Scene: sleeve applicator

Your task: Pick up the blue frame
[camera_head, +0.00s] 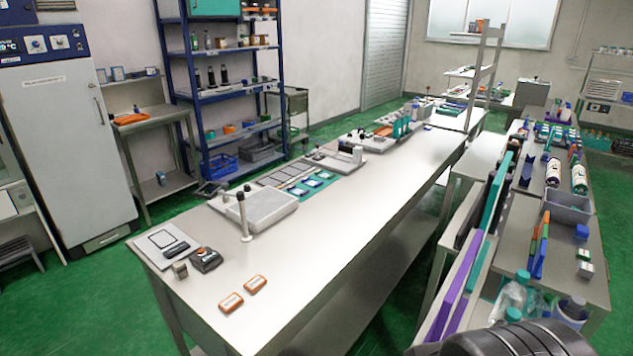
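No object shows clearly as the blue frame. Small blue-and-white pieces (313,183) lie on a teal mat on the long white table (350,235), and they are too small to tell whether one is a frame. Tall flat teal (494,205) and purple (455,305) panels stand on edge at the right, beside the table. My gripper is not in view. A dark rounded part at the bottom right edge looks like part of my own body.
A grey box (268,210) with a post beside it, a black device (205,260) and two orange-edged tags (231,302) are on the near table. A side bench with bottles (552,172) and a grey bin (567,207) stands at right. The table's middle is clear.

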